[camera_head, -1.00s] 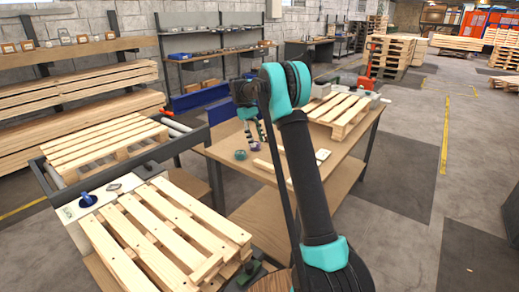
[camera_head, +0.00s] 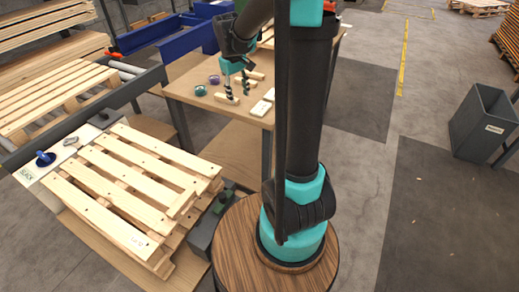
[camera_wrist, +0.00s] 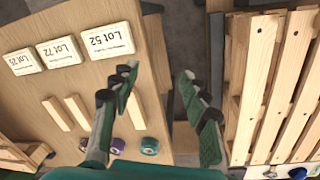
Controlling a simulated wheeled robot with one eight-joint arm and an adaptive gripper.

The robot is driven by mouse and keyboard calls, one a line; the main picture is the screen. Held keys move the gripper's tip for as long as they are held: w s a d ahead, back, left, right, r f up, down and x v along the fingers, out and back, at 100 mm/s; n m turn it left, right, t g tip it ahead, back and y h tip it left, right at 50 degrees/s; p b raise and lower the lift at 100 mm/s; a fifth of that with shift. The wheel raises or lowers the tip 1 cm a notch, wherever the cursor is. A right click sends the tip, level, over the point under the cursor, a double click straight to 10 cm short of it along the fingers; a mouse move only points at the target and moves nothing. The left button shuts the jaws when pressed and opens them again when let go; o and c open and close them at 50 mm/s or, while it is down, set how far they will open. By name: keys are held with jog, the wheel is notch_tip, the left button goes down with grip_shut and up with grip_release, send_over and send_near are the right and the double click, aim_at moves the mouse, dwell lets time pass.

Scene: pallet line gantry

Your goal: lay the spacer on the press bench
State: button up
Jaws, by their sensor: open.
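Several short pale wooden strips lie on a wooden table (camera_head: 188,92); one strip (camera_head: 226,99) is at its near edge. In the wrist view a strip (camera_wrist: 136,110) lies just beside my left finger, and two more strips (camera_wrist: 57,114) (camera_wrist: 77,111) lie further left. I cannot tell which is the spacer. My gripper (camera_head: 237,90) is open above the strips; in the wrist view its green fingers (camera_wrist: 157,75) are apart with nothing between them, over the table's edge and the gap beside it. No label shows which surface is the press bench.
White Lot cards (camera_wrist: 108,40) and small spools (camera_head: 200,90) share the table. A slatted pallet (camera_head: 130,185) stands to the left, beside a white plate with a blue knob (camera_head: 45,159). A grey bin (camera_head: 482,122) stands at the right; the floor before it is open.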

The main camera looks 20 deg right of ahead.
jog(key=s+f+m+t, duration=0.1)
jog(key=s+f, duration=0.2)
jog(key=s, duration=0.4)
jog(key=s+d+f+m+t, duration=0.1)
jog(key=s+f+m, duration=0.1)
jog(key=s, duration=0.5)
jog(key=s+f+m+t+y, duration=0.1)
jog(key=s+f, duration=0.3)
jog(key=s, duration=0.3)
jog(key=shift+s+d+f, duration=0.2)
jog(key=shift+s+d, duration=0.05)
jog(key=shift+s, duration=0.15)
